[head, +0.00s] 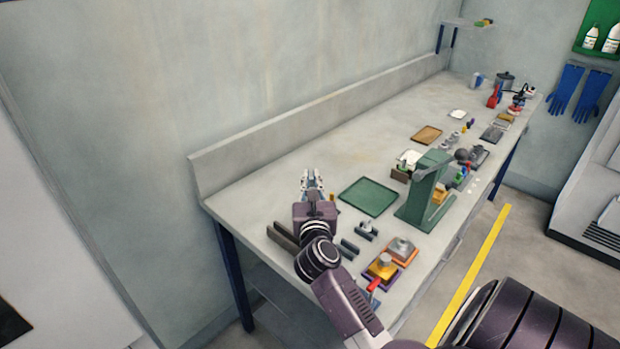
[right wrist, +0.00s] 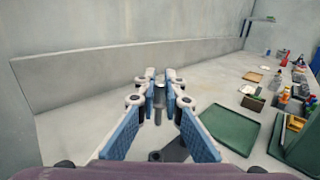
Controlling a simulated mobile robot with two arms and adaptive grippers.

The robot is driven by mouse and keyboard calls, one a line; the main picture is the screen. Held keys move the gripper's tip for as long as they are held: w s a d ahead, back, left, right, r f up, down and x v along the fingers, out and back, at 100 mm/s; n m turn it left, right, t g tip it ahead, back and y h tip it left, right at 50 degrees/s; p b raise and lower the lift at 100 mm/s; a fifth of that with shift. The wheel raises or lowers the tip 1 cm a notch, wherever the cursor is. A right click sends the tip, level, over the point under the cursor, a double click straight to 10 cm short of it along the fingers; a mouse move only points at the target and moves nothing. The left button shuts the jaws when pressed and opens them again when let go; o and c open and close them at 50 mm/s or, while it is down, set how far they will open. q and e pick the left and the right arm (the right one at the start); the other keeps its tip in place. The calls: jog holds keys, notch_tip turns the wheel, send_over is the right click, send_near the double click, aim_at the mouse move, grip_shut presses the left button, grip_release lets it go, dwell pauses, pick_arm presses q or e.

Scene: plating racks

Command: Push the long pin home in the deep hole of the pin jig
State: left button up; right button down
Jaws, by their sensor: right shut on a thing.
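My right gripper (head: 312,178) is over the near left part of the workbench. In the right wrist view its blue-padded fingers (right wrist: 159,95) are closed around a grey, upright, round-topped pin (right wrist: 159,92). A dark grey block (right wrist: 177,149) lies below and between the fingers; it may be the pin jig, but the fingers hide much of it. I cannot tell whether the pin's lower end is in a hole or above it. In the head view my own wrist hides this spot. My left gripper is not in view.
Dark bars (head: 282,236) lie beside my right wrist. A green tray (head: 369,196) lies to the right, then a green press (head: 424,190). Blocks in orange and yellow (head: 382,268) sit near the front edge. A low back wall (head: 320,122) bounds the bench; the surface before it is clear.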

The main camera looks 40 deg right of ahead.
jog(key=shift+f+b, duration=2.35)
jog(key=shift+f, duration=0.55)
jog(key=shift+r+p, duration=0.1)
jog(key=shift+p, duration=0.5)
jog(key=shift+f+b, duration=1.9)
jog(key=shift+f, duration=0.45)
jog(key=c, duration=2)
grip_release()
jog(key=shift+o, duration=0.2)
jog(key=shift+r, duration=0.1)
notch_tip(320, 180, up, 10)
jog(key=shift+f, duration=0.1)
